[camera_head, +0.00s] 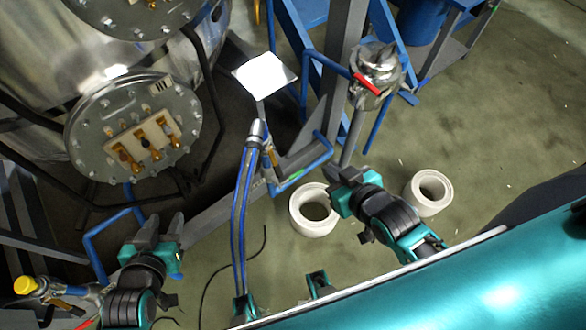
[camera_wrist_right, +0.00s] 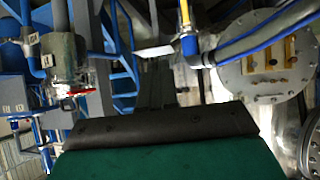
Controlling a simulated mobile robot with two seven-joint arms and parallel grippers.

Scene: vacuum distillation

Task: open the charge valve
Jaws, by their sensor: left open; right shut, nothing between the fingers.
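A metal valve body (camera_head: 376,66) with a red lever (camera_head: 367,84) stands at the upper right of the head view; no label shows whether it is the charge valve. The red lever also shows at the left of the right wrist view (camera_wrist_right: 80,93), beyond my fingers. My right gripper (camera_head: 343,178) is shut and empty, below the red lever in the picture and apart from it. Its dark closed fingers cross the lower middle of the wrist view (camera_wrist_right: 160,125). My left gripper (camera_head: 160,232) is open and empty at the lower left, below the round flange.
A steel vessel has a round bolted flange (camera_head: 133,140) with brass fittings. Blue hoses (camera_head: 240,215) run up the middle. Two white rings (camera_head: 313,210) lie on the floor. A yellow-capped fitting (camera_head: 26,285) is at the lower left. Blue frame bars surround the valve.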

